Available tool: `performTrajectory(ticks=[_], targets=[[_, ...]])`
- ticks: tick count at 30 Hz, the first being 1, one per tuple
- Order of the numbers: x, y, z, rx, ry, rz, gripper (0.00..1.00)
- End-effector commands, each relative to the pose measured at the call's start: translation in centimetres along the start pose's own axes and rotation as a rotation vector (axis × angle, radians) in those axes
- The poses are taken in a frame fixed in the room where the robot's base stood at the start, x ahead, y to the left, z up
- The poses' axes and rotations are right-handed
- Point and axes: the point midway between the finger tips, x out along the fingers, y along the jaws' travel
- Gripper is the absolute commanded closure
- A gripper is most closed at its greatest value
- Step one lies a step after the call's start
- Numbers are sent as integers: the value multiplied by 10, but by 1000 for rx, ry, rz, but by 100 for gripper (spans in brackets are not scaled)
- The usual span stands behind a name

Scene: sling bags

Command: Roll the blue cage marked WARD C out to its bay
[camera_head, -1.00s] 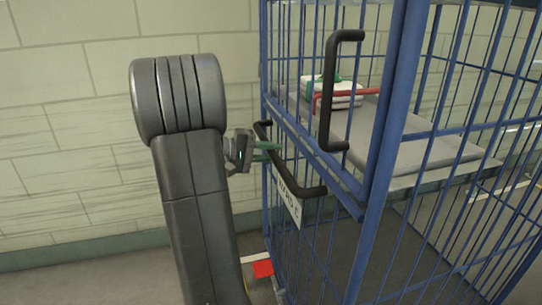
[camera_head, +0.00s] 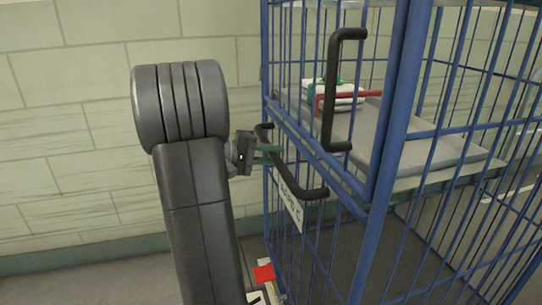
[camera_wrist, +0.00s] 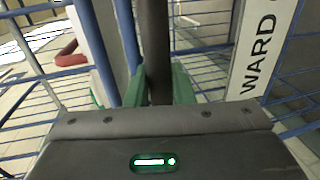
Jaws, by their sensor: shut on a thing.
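The blue wire cage (camera_head: 392,150) fills the right half of the head view. Its white plate (camera_head: 290,205) hangs on the near side below the handle; the wrist view reads WARD on the plate (camera_wrist: 262,48). A black handle bar (camera_head: 305,192) runs along that side. My gripper (camera_head: 268,155) is shut on this handle near its far end, its green fingers on either side of the bar. The wrist view shows the black bar (camera_wrist: 155,50) upright between the green fingers (camera_wrist: 159,85).
A second, upright black handle (camera_head: 330,95) is on the cage's near edge. A grey shelf (camera_head: 400,140) inside holds a white-and-green packet (camera_head: 335,92) and a red item. A pale block wall (camera_head: 60,130) stands behind. A red patch (camera_head: 264,273) shows low beside the cage.

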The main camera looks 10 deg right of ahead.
Motion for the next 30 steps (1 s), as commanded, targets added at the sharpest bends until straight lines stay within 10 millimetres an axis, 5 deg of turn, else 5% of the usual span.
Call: performTrajectory(ticks=[8, 9, 12, 23, 30], targets=[[0, -4, 1, -7, -2, -5, 100], [0, -5, 1, -7, -2, -5, 73], [0, -4, 1, -5, -1, -4, 58], [-6, -1, 0, -2, 0, -1, 58], [-46, 0, -1, -3, 6, -1, 58]])
